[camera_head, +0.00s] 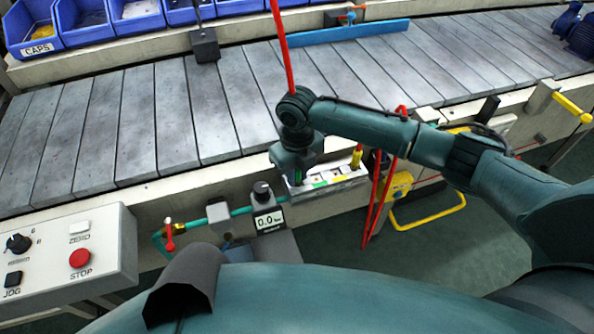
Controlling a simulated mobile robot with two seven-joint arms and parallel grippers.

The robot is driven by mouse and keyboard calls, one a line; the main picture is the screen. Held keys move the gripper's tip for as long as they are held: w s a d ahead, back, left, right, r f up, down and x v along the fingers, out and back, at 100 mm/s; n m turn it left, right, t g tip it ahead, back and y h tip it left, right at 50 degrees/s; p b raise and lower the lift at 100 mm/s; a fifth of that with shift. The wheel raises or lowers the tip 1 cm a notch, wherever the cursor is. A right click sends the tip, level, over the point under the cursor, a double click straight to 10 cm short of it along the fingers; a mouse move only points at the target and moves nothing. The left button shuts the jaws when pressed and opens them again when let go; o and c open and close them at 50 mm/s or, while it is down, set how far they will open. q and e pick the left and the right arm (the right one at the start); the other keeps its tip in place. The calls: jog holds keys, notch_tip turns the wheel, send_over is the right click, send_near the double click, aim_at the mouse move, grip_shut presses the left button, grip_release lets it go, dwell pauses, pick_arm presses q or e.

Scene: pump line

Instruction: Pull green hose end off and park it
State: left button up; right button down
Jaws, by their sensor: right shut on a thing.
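My right gripper (300,174) points down at the left end of a pale strip (345,184) on the front of the line. The strip carries green and yellow marks. The gripper is shut on what seems to be the green hose end, which its jaws hide almost wholly; I cannot tell whether it is still seated. A yellow, red-topped hose end (357,157) stands upright on the strip, right of the gripper. My left gripper is out of view.
A red hose (379,200) hangs at right. A control box with a STOP button (80,258) stands at left. The slatted conveyor (180,110) is mostly clear.

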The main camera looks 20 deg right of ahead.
jog(key=shift+f, duration=0.1)
dwell(0.4)
jog(key=c, duration=1.2)
grip_release()
jog(key=shift+o, duration=0.4)
